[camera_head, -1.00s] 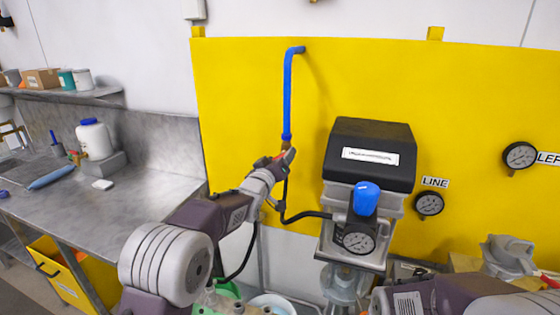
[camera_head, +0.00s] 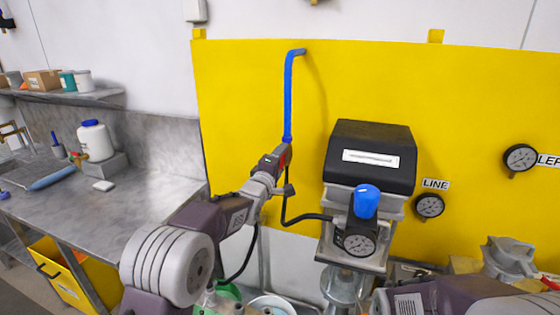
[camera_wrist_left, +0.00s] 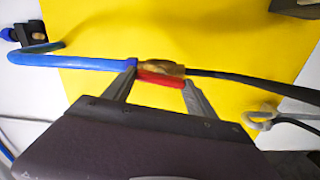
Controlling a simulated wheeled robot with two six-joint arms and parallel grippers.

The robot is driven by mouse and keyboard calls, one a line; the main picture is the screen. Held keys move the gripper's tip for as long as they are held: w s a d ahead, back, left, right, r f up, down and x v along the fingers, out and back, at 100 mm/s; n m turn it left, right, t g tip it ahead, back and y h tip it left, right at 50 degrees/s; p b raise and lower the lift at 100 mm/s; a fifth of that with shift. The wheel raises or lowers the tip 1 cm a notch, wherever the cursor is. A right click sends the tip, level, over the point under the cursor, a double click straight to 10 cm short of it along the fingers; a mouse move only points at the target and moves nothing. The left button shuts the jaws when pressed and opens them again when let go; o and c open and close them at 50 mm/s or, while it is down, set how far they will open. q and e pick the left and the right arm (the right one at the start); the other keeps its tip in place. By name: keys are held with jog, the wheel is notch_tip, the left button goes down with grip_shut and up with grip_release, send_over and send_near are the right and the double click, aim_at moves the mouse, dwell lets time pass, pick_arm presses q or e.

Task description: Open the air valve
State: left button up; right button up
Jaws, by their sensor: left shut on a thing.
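The air valve is a brass body (camera_wrist_left: 163,67) between the blue pipe (camera_head: 288,98) and a black hose (camera_wrist_left: 260,85). Its red handle (camera_wrist_left: 160,79) lies alongside the body, roughly in line with the pipe, in the left wrist view. My left gripper (camera_wrist_left: 160,83) is shut on the red handle, with one finger at each end of it. In the head view my left gripper (camera_head: 277,158) covers most of the valve, just below the blue pipe's lower end. Part of my right arm shows at the lower right; its gripper is out of view.
A black-topped unit (camera_head: 368,150) with a blue knob (camera_head: 366,201) and a gauge (camera_head: 359,243) stands right of the valve. A yellow panel (camera_head: 240,110) is behind. A steel bench (camera_head: 140,190) is at the left. More gauges hang at the right.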

pick_arm(q)
jog(key=shift+n, duration=0.9)
jog(key=o, duration=1.4)
jog(key=shift+c, duration=0.2)
jog(key=b+v, duration=0.3)
jog(key=v, duration=0.6)
